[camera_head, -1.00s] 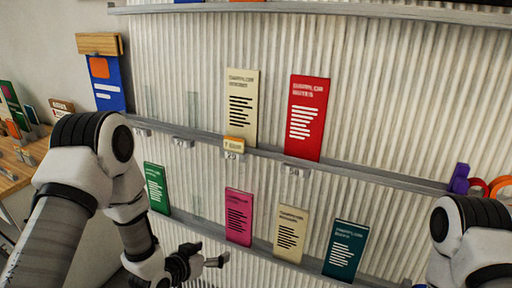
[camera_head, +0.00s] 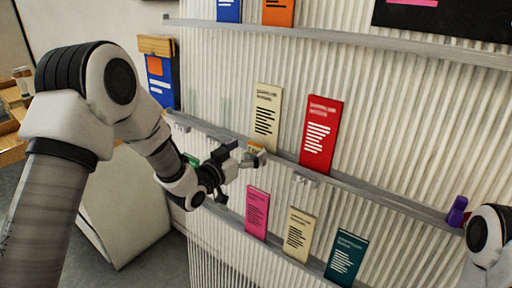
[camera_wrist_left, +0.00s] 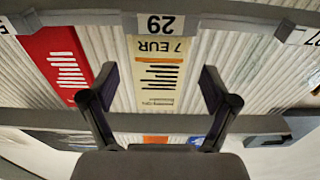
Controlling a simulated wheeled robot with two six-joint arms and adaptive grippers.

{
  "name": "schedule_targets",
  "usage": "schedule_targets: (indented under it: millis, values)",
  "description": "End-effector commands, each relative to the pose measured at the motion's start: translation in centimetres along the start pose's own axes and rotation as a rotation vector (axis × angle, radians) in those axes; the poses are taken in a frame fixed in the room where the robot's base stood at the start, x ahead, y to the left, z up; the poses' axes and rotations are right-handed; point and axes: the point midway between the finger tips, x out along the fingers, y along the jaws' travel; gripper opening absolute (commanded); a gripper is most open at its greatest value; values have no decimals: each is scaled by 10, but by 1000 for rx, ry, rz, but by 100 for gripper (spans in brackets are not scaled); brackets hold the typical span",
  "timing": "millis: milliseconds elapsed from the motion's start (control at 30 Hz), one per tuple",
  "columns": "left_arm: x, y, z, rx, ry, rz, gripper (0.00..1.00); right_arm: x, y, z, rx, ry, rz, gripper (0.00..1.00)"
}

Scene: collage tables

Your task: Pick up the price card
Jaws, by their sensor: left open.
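The price card (camera_head: 257,150) is a small pale card with an orange top on the middle shelf, in front of a cream booklet (camera_head: 267,115). In the head view my left gripper (camera_head: 240,157) is beside it and partly covers it. The left wrist view is upside down; there the card (camera_wrist_left: 158,46) reads "7 EUR" and lies beyond and between the two open fingertips (camera_wrist_left: 158,82), with a gap. The fingers hold nothing. Of my right arm, only a link shows at the right edge; its gripper is out of view.
A red booklet (camera_head: 320,135) stands right of the cream one. The shelf edge (camera_head: 365,190) carries number labels, including "29" (camera_wrist_left: 160,24) by the card. Pink (camera_head: 257,212), cream and teal booklets stand on the shelf below. A purple object (camera_head: 457,211) sits far right.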

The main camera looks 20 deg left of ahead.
Motion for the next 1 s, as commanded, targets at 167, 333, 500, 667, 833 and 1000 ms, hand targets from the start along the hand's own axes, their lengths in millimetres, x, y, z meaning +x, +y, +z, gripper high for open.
schedule_targets:
  millis: [167,333,500,667,833,1000]
  values:
    - [32,2,-2,1,0,1,86,-28,0,0,0,1,0,81]
    - [40,1,3,0,-1,0,86,-27,0,0,0,0,0,81]
    - [39,1,3,0,-1,0,68,-27,0,0,0,0,0,81]
    - [39,1,3,0,-1,0,42,-27,0,0,0,0,0,81]
    - [39,1,3,0,-1,0,42,-27,0,0,0,0,0,81]
    - [39,1,2,0,-1,0,41,-26,0,0,0,0,0,81]
